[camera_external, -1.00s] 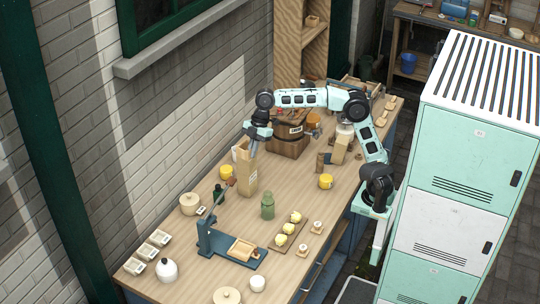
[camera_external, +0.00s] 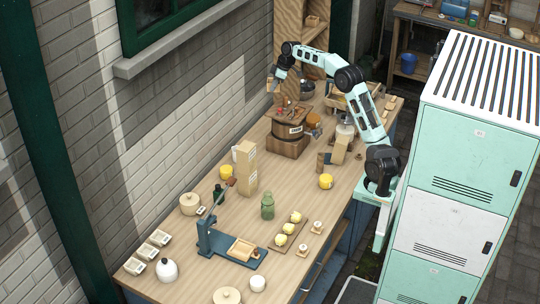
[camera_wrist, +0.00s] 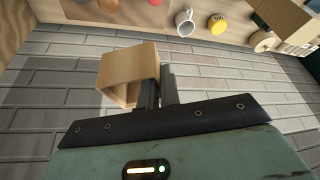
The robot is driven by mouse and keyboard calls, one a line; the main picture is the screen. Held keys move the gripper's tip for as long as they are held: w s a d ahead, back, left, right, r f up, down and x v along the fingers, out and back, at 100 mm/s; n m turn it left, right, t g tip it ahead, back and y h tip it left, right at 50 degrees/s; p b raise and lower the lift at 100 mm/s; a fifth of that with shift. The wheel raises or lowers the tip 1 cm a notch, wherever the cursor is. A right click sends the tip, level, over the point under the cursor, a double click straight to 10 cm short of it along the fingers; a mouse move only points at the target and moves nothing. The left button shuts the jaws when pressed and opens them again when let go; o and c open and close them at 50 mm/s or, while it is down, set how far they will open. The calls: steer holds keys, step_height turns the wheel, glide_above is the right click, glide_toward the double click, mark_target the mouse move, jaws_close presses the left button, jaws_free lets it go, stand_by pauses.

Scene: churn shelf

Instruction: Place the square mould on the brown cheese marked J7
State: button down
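The square mould (camera_wrist: 122,75) is a pale wooden box open at its ends, seen in the wrist view. My gripper (camera_wrist: 160,75) is shut on one of its side walls, one finger on each face. In the external view, my gripper (camera_external: 279,86) is in the air near the wall, in front of the tall shelf at the far end of the table. Round brown things, possibly cheeses (camera_wrist: 103,6), show at the upper left of the wrist view, partly cut off. I cannot read a J7 mark on any of them.
A white mug (camera_wrist: 184,22) is near the wall.

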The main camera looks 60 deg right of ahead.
steer(key=s+d+m+h+p, duration=0.1)
steer(key=s+d+m+p, duration=0.15)
steer(key=d, duration=1.05)
steer(key=m+h, duration=0.1)
steer(key=m, duration=0.1)
glide_above(307, 117)
steer(key=s+a, duration=0.2)
steer(key=a, duration=0.3)
steer(key=f+p, duration=0.1)
steer(key=f, duration=1.3)
steer(key=f+p, duration=0.2)
steer(key=f, duration=1.2)
steer(key=shift+s+d+f, duration=0.1)
steer(key=shift+d+f, duration=0.1)
steer(key=shift+f, duration=0.2)
steer(key=shift+f, duration=0.2)
steer(key=c, duration=1.6)
jaws_free()
steer(key=shift+r, duration=0.15)
